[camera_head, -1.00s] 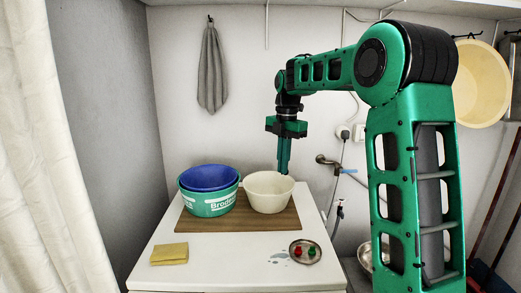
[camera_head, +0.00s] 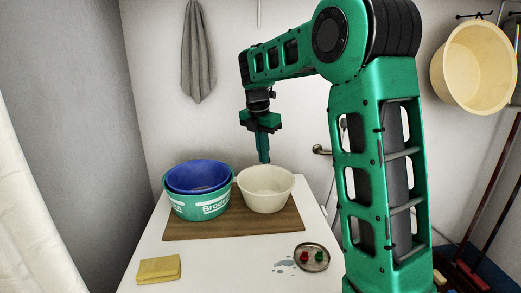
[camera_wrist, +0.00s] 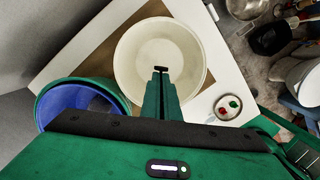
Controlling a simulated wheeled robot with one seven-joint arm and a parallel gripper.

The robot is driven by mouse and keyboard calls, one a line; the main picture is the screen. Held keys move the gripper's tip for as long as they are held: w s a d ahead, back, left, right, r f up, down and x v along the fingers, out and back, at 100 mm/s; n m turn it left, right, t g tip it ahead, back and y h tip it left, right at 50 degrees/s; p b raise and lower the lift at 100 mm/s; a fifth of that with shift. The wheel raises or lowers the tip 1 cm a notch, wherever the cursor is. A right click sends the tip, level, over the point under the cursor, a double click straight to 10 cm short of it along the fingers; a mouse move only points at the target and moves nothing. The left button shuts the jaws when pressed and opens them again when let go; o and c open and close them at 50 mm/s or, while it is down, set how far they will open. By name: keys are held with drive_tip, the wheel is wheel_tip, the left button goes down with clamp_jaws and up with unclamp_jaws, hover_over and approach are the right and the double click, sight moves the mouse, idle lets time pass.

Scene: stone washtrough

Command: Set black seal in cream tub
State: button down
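The cream tub (camera_head: 266,203) stands on a brown board, and its visible inside looks empty. My gripper (camera_head: 264,160) points down over the tub's back rim area in the head view. In the wrist view my gripper (camera_wrist: 160,75) has its two fingers close together, shut on a small dark piece, the black seal (camera_wrist: 160,69), held at the fingertips. The seal shows against the inside of the tub (camera_wrist: 128,60). In the head view the seal is too small to make out.
A blue basin (camera_head: 198,177) sits nested in a green tub (camera_head: 200,208) just left of the cream tub. A yellow cloth (camera_head: 159,269) lies at front left. A small metal dish (camera_head: 312,257) with a red and a green piece is at front right, beside water drops.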

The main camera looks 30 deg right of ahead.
wheel_tip(320, 180, down, 8)
idle(0.6)
drive_tip(key=shift+s, duration=0.1)
drive_tip(key=c, duration=2.5)
unclamp_jaws()
drive_tip(key=o, duration=0.5)
drive_tip(key=shift+o, duration=0.3)
drive_tip(key=shift+r, duration=0.1)
wheel_tip(320, 180, up, 7)
